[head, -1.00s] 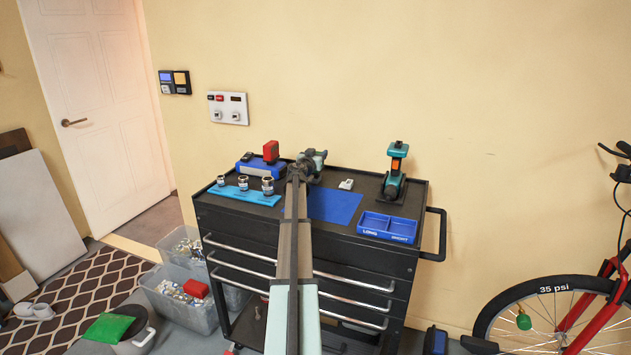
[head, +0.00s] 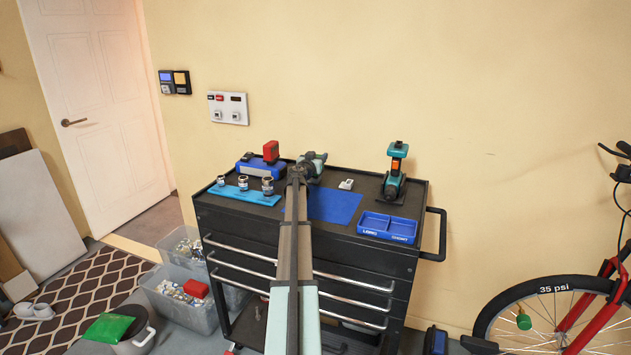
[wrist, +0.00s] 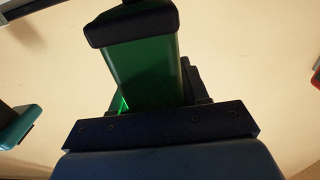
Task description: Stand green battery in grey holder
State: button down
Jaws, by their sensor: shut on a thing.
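In the wrist view a green block with a black end, taken to be the green battery (wrist: 142,72), stands out from my gripper's dark bolted front. My gripper is shut on it; the fingertips are mostly hidden. In the head view my gripper (head: 298,173) is seen end-on over the back middle of the cart top, and my arm hides the battery. A teal and dark tool (head: 316,165) shows just to its right. A small light grey piece (head: 346,184) lies on the cart top to the right; I cannot tell if it is the grey holder.
The black cart (head: 412,208) carries a red battery (head: 271,151) on a blue base, a blue socket rack (head: 238,195), a blue mat (head: 337,207), a two-part blue tray (head: 388,226) and an upright teal tool (head: 395,175). The wall stands close behind.

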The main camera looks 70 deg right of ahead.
jog(key=shift+c, duration=2.4)
grip_release()
jog(key=shift+r, duration=4.5)
